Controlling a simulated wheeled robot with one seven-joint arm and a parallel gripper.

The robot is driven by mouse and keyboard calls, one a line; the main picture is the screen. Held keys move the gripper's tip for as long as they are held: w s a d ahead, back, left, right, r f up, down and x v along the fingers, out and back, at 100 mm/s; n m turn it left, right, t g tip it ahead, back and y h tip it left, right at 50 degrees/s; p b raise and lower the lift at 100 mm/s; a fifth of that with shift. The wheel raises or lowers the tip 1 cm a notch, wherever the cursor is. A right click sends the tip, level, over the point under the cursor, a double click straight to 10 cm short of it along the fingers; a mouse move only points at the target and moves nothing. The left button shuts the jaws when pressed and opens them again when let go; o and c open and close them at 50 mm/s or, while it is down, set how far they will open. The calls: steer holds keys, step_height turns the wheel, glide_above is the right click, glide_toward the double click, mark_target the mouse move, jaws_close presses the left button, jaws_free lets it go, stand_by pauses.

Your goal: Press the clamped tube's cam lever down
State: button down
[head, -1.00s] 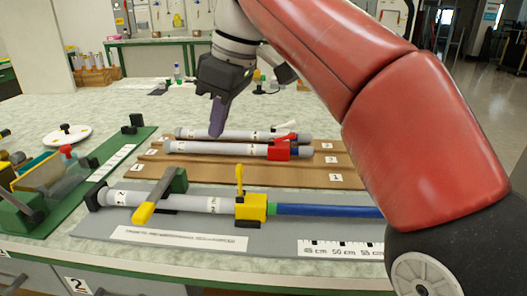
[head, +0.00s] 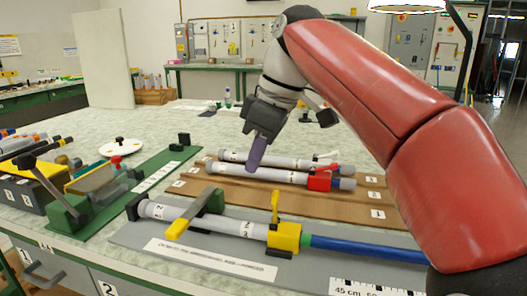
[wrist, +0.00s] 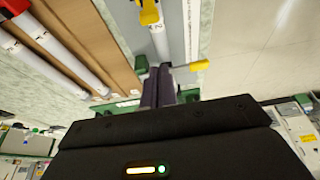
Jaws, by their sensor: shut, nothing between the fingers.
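The clamped tube (head: 225,224) is grey and lies on a grey base board, with a blue rod (head: 360,247) running out of its right end. Its yellow collar (head: 284,238) carries a yellow cam lever (head: 275,204) that stands upright. The collar also shows at the top of the wrist view (wrist: 149,14). A green clamp (head: 208,202) with a yellow-tipped handle (head: 181,226) crosses the tube left of the collar; that tip shows in the wrist view (wrist: 199,65). My gripper (head: 256,158) is shut and empty, apart from the lever. In the wrist view its fingers (wrist: 158,88) are together.
Behind, two more grey tubes lie on a brown board (head: 330,208), one with a red collar (head: 320,180), one with a white lever (head: 327,156). A green board (head: 150,180) with fixtures and a white disc (head: 121,147) are at left.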

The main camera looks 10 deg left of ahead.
mark_target(274, 209)
steer(key=b+x, duration=0.1)
steer(key=x, duration=0.5)
steer(key=d, duration=0.3)
steer(key=shift+s+r, duration=0.1)
steer(key=shift+r, duration=0.2)
steer(key=shift+d, duration=0.6)
steer(key=shift+d+b, duration=0.15)
steer(key=shift+b, duration=0.15)
